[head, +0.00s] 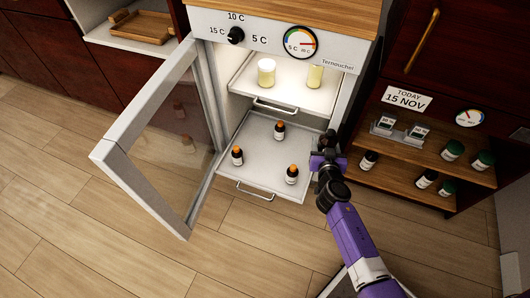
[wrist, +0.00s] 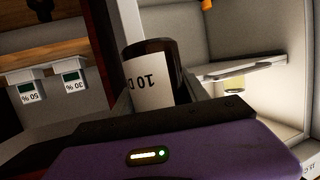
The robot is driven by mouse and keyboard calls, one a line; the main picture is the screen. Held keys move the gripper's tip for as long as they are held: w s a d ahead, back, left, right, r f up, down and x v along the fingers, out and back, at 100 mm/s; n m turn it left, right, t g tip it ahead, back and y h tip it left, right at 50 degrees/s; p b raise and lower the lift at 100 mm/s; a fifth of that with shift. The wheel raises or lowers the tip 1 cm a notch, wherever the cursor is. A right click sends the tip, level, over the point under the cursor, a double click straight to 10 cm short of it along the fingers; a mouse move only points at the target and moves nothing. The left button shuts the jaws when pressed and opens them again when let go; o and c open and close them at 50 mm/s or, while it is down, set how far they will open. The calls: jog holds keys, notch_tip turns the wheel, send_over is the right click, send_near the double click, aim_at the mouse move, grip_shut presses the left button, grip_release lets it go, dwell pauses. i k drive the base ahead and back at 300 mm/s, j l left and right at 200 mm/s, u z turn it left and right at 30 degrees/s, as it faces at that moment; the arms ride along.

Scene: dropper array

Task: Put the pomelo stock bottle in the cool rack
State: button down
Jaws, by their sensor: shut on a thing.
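My gripper (head: 324,152) is at the right edge of the open cooler, beside the pulled-out lower tray. In the wrist view it is shut on a dark brown bottle (wrist: 152,82) with a white label. The label shows upside down, with "10" and part of a letter; no pomelo name is readable. The bottle is mostly hidden by my gripper in the head view. The lower tray (head: 262,158) holds three small dark bottles with orange marks: one at the back (head: 279,131), one at left (head: 237,156) and one at front right (head: 292,174).
The cooler's glass door (head: 160,140) stands open at left. The upper shelf (head: 285,92) holds two pale jars. At right, a wooden shelf (head: 440,152) carries two small displays and bottles. The tray's right side has bare room.

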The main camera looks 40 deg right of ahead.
aim_at(264, 171)
jog(key=i+l+u, duration=0.15)
jog(key=l+u, duration=0.35)
jog(key=l, duration=0.2)
jog(key=l+u, duration=0.5)
jog(key=l, duration=0.25)
